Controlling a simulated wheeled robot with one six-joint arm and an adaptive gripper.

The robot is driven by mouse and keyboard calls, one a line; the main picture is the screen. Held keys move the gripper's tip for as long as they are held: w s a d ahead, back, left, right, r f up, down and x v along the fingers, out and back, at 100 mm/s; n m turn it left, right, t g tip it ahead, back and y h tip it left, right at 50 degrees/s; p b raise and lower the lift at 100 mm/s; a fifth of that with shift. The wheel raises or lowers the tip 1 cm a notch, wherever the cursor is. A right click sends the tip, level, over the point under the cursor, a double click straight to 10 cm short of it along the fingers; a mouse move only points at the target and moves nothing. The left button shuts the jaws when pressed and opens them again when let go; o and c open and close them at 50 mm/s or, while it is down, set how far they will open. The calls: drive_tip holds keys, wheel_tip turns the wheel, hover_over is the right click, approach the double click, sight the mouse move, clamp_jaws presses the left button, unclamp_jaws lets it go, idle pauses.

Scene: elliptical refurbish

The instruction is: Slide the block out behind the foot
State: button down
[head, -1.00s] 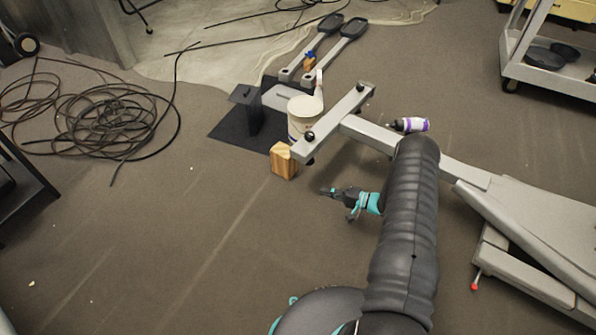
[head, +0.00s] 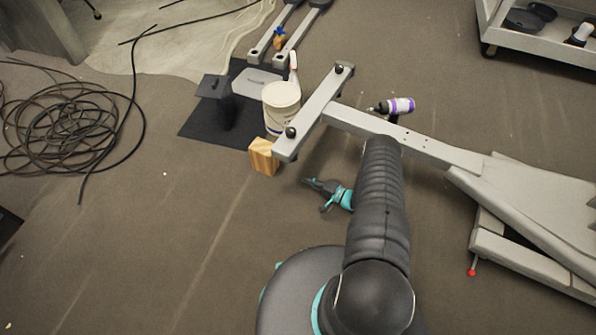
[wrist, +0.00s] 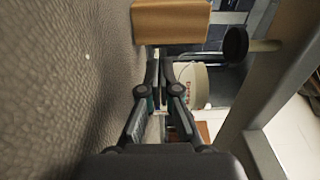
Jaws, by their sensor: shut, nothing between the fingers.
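The wooden block (head: 263,156) stands on the floor beside the near end of the grey crossbar foot (head: 313,112) of the elliptical frame. In the head view they look close, but I cannot tell if they touch. The block also shows at the top of the wrist view (wrist: 170,20), with the grey foot bar (wrist: 262,85) to the right. My gripper (head: 307,182) is low over the floor, to the right of and nearer than the block, pointing toward it. Its fingers (wrist: 160,66) are together and empty, with a gap to the block.
A white bucket (head: 281,103) stands behind the foot, by a dark mat (head: 196,123). Coiled cable (head: 65,120) lies at left. A cart (head: 540,45) stands at the back right. Floor left of the block is clear.

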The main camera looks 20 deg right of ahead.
sight(275, 165)
drive_tip(key=x, duration=1.2)
drive_tip(key=shift+w+a, duration=0.2)
drive_tip(key=shift+a, duration=0.15)
